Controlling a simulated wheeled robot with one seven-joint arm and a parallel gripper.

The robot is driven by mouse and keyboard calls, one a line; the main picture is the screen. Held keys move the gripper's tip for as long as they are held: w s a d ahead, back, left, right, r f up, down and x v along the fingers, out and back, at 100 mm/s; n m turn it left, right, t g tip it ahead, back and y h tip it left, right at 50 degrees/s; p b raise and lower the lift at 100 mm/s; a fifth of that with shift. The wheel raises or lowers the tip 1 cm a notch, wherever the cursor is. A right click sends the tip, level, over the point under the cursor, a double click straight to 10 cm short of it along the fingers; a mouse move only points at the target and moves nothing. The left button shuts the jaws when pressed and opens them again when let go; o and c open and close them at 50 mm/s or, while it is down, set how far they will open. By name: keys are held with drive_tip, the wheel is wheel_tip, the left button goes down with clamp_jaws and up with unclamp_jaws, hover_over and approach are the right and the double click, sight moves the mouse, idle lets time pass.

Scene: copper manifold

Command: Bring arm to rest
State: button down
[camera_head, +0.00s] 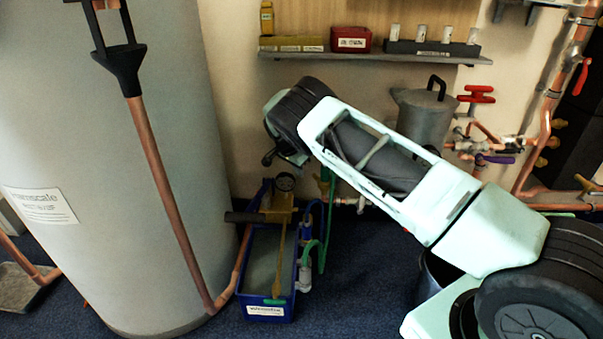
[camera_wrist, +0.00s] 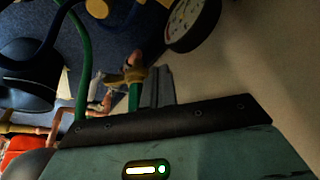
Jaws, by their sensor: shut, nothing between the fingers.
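My arm (camera_head: 375,165) reaches from the lower right up to the left, in front of the wall below the shelf. Its dark wrist end (camera_head: 300,105) is above the blue pump unit. In the wrist view my gripper (camera_wrist: 158,72) shows as two grey fingers close together past the dark edge of the hand, with nothing held. In the head view the fingers are hard to make out behind the wrist. A round gauge (camera_wrist: 192,22) and a green hose (camera_wrist: 84,60) are near the fingers in the wrist view; I see no clear contact.
A large grey cylinder (camera_head: 130,170) and copper pipe (camera_head: 160,180) are left. A wall shelf (camera_head: 375,57) is above; a grey jug (camera_head: 425,118) and red-handled valves (camera_head: 477,95) are behind my arm.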

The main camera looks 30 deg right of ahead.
drive_tip(key=s+a+r+n+g+y+p, duration=0.1)
drive_tip(key=s+a+r+n+y+p, duration=0.5)
drive_tip(key=s+a+r, duration=1.85)
drive_tip(key=s+a+r+n+h+b, duration=0.1)
drive_tip(key=s+r+n+b, duration=0.15)
drive_tip(key=s+n, duration=1.9)
drive_tip(key=s+r+m+p, duration=0.2)
drive_tip(key=s+r+p, duration=0.1)
drive_tip(key=r+p, duration=1.6)
drive_tip(key=s+r+m+p, duration=0.3)
drive_tip(key=r+p, duration=1.6)
drive_tip(key=shift+r, duration=0.25)
